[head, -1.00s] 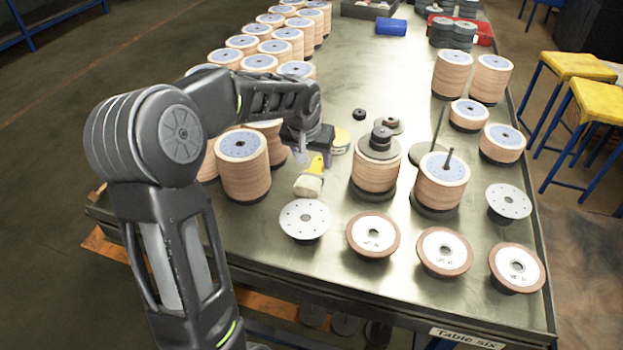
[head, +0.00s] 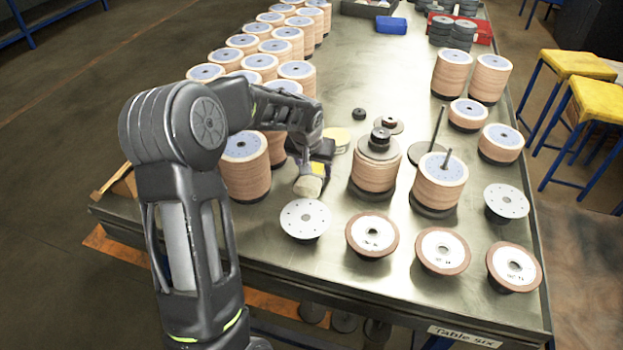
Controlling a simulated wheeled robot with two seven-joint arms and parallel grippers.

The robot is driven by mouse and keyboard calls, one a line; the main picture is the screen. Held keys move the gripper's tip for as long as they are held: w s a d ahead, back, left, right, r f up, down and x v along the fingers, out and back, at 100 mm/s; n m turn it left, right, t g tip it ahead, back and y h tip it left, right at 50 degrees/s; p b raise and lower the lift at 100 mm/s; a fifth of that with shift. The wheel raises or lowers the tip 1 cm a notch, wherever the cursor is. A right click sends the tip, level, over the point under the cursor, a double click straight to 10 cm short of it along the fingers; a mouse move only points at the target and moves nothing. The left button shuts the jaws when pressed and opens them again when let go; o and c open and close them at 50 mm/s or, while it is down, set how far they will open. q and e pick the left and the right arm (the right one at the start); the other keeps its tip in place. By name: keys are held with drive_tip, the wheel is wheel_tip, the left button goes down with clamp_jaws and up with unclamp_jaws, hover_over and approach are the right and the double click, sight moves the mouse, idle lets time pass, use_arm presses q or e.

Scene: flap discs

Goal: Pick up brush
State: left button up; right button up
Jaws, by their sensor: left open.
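The brush (head: 309,183) lies on the metal table, with pale bristles toward the front and a yellow part behind them. My left gripper (head: 316,160) is over the brush's handle end, pointing down, with its jaws open. The gripper hides most of the handle, and I cannot tell whether the fingers touch it. My right gripper is not in view.
A disc stack (head: 245,168) stands left of the brush and a spindle stack (head: 375,170) stands to its right. A white disc (head: 305,219) lies just in front. Several stacks fill the back left. The table (head: 370,75) is clear at the back middle.

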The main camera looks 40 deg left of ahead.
use_arm(q)
drive_tip(key=shift+c, duration=0.2)
clamp_jaws()
idle(0.5)
